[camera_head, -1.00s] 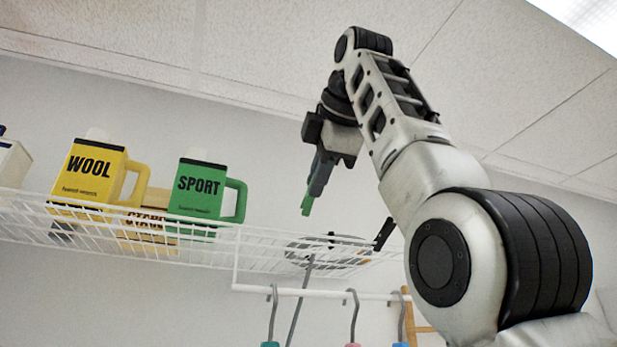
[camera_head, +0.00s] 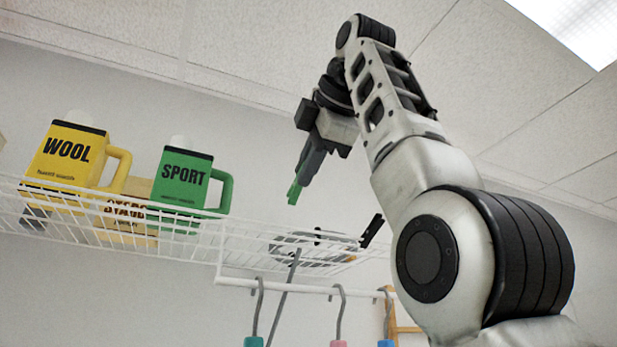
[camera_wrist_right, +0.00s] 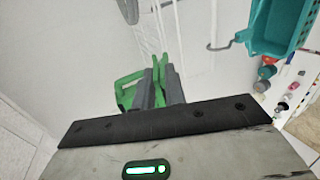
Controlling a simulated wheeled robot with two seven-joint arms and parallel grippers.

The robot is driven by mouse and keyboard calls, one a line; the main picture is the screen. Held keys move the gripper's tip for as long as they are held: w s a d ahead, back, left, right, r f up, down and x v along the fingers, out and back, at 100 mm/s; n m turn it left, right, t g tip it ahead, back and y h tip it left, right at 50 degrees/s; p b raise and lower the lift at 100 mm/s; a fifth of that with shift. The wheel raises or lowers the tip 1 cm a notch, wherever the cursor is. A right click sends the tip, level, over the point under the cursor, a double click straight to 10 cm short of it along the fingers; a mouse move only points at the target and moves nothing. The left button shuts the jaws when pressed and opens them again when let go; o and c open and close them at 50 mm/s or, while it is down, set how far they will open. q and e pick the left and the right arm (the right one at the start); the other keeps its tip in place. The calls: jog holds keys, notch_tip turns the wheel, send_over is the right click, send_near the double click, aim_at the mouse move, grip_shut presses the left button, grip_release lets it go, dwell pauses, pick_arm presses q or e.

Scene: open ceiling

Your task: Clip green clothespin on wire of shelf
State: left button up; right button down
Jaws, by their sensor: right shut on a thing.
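The green clothespin (camera_head: 294,192) is held at the tips of my right gripper (camera_head: 304,172), which is shut on it and points down. In the right wrist view the clothespin (camera_wrist_right: 159,70) sticks out beyond the fingers of my right gripper (camera_wrist_right: 160,90). The white wire shelf (camera_head: 235,240) runs along the wall below. The clothespin is above the shelf in the head view and looks apart from its wires; the exact distance is hard to tell. My left gripper is not in view.
A green SPORT jug (camera_head: 186,180) and a yellow WOOL jug (camera_head: 66,160) stand on the shelf at left, with a STABS-like labelled box (camera_head: 125,212) between them. Hangers (camera_head: 339,310) hang from a rod below. A teal basket (camera_wrist_right: 278,25) shows in the wrist view.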

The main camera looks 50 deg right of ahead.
aim_at(293, 204)
jog(key=shift+f+b+x, duration=0.25)
jog(key=shift+b+x, duration=0.2)
jog(key=shift+x, duration=1.5)
jog(key=shift+s, duration=0.1)
jog(key=shift+a+f, duration=0.1)
jog(key=shift+f, duration=0.1)
jog(key=shift+b+x, duration=0.35)
jog(key=shift+x, duration=0.75)
dwell(0.5)
jog(key=c, duration=1.2)
grip_release()
jog(key=shift+s+f, duration=0.1)
jog(key=shift+f, duration=0.05)
jog(key=shift+c, duration=0.2)
jog(key=v, duration=0.6)
jog(key=shift+p, duration=0.45)
